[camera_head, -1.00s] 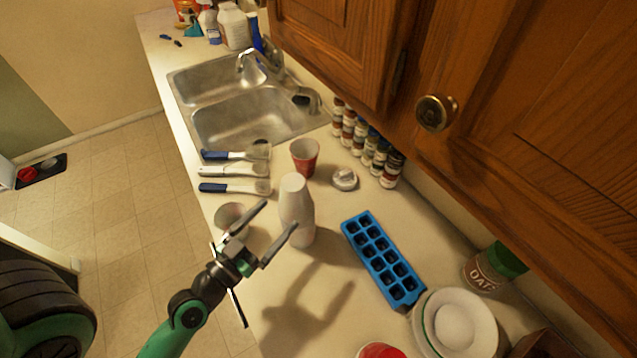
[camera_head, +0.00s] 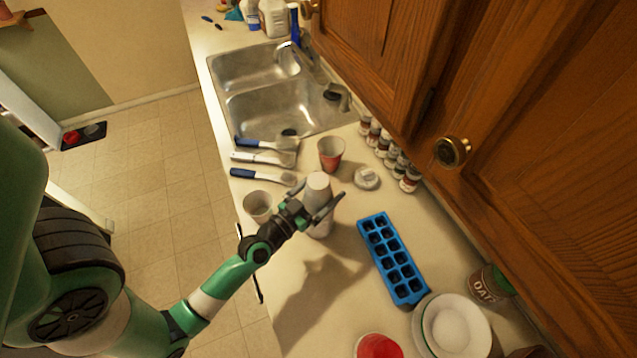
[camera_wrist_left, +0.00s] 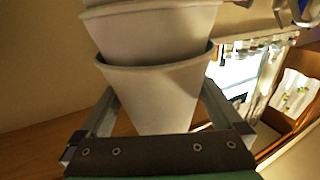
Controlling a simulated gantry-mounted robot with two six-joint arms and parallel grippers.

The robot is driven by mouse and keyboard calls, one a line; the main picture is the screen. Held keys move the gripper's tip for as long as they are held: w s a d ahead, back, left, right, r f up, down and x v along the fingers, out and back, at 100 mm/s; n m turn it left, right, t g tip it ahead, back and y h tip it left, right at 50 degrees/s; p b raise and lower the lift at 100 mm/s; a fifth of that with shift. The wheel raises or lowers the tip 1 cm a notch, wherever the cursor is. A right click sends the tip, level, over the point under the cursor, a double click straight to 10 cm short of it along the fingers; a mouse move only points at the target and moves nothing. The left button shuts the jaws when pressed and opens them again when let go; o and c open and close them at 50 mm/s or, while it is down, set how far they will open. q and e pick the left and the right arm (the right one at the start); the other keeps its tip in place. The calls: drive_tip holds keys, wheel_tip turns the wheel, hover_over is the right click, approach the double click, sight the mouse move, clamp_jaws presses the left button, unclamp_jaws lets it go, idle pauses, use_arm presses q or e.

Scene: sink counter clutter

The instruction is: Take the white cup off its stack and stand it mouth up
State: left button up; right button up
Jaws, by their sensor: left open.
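The white cup (camera_head: 318,182) is the top of a stack of white cups standing mouth down on the counter, narrow end up. My left gripper (camera_head: 322,203) is at the upper part of the stack, with its fingers open on either side. In the left wrist view the end white cup (camera_wrist_left: 155,100) sits between the two spread fingers (camera_wrist_left: 155,120), with more cup rims nested beyond it. I cannot tell whether either finger touches it. The lower stack is partly hidden by the gripper. My right gripper is not in view.
A pale cup (camera_head: 258,204) stands mouth up by the counter's front edge. A red cup (camera_head: 331,155), a small white-topped item (camera_head: 367,178) and brushes (camera_head: 265,158) are beyond the stack. A blue ice tray (camera_head: 392,258) is to the right. Bare counter (camera_head: 310,310) lies nearer.

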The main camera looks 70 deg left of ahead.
use_arm(q)
drive_tip(key=shift+w+a, duration=0.25)
drive_tip(key=shift+w, duration=0.3)
drive_tip(key=shift+c, duration=0.3)
drive_tip(key=c, duration=0.9)
wheel_tip(320, 180, up, 13)
drive_tip(key=p, duration=1.1)
drive_tip(key=shift+p, duration=0.35)
wheel_tip(320, 180, up, 5)
drive_tip(key=shift+r+p, duration=0.2)
drive_tip(key=shift+p, duration=0.1)
